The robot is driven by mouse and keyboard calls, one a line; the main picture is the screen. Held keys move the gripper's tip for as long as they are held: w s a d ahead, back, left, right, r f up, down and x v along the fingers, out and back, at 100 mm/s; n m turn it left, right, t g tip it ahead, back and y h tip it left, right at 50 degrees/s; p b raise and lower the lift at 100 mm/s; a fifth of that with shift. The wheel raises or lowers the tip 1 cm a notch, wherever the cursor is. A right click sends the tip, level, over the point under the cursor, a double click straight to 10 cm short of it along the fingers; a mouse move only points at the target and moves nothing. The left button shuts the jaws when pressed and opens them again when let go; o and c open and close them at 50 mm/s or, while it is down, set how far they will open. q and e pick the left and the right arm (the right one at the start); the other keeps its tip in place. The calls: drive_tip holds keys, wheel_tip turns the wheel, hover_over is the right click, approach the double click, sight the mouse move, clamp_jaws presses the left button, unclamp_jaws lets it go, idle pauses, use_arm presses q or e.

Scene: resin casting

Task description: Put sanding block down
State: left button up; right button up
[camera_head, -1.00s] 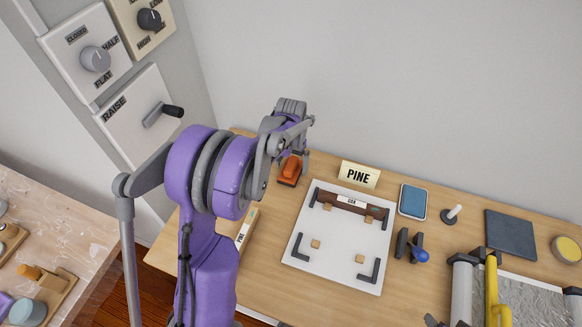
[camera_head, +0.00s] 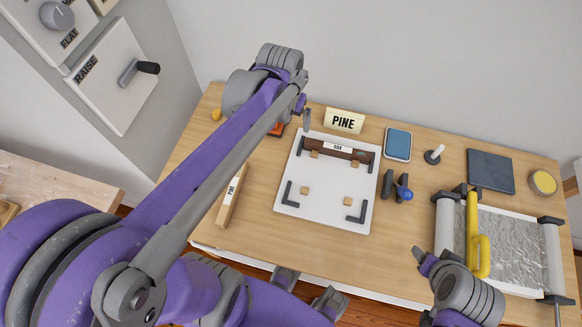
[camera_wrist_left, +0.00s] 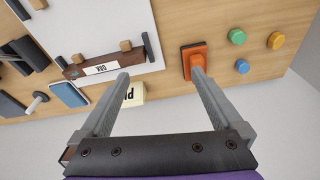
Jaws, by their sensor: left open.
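The orange sanding block (camera_wrist_left: 195,62) with a dark base rests on the wooden table. In the head view my left arm covers most of the sanding block (camera_head: 276,130), left of the white board. My left gripper (camera_wrist_left: 160,73) is open with nothing between its fingers. In the left wrist view its right fingertip overlaps the block's near end; I cannot tell whether they touch. In the head view the left gripper (camera_head: 306,116) is over the table's back, near the block. My right gripper (camera_head: 425,262) is partly seen at the table's front edge; its jaw opening is unclear.
The white board (camera_head: 325,213) holds a dark wood bar (camera_head: 355,153) and small wood blocks. A PINE sign (camera_head: 343,121) stands behind it. A blue pad (camera_head: 398,144) and a clamp (camera_head: 400,190) are to the right. Green (camera_wrist_left: 237,36), orange and blue discs lie beside the block.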

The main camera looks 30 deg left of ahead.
use_arm(q)
drive_tip(key=s+d+f+m+t, duration=0.2)
drive_tip(key=s+d+f+t, duration=0.1)
drive_tip(key=s+d, duration=0.5)
drive_tip(key=s, duration=0.3)
drive_tip(key=shift+s+d+f, duration=0.25)
drive_tip(key=shift+s, duration=0.15)
drive_tip(key=shift+w+r+p, duration=0.15)
drive_tip(key=shift+r+p, duration=0.25)
drive_tip(key=shift+r, duration=0.1)
drive_tip(key=shift+w+r+p, duration=0.15)
drive_tip(key=shift+r+p, duration=0.25)
drive_tip(key=shift+r, duration=0.1)
drive_tip(key=shift+s, duration=0.1)
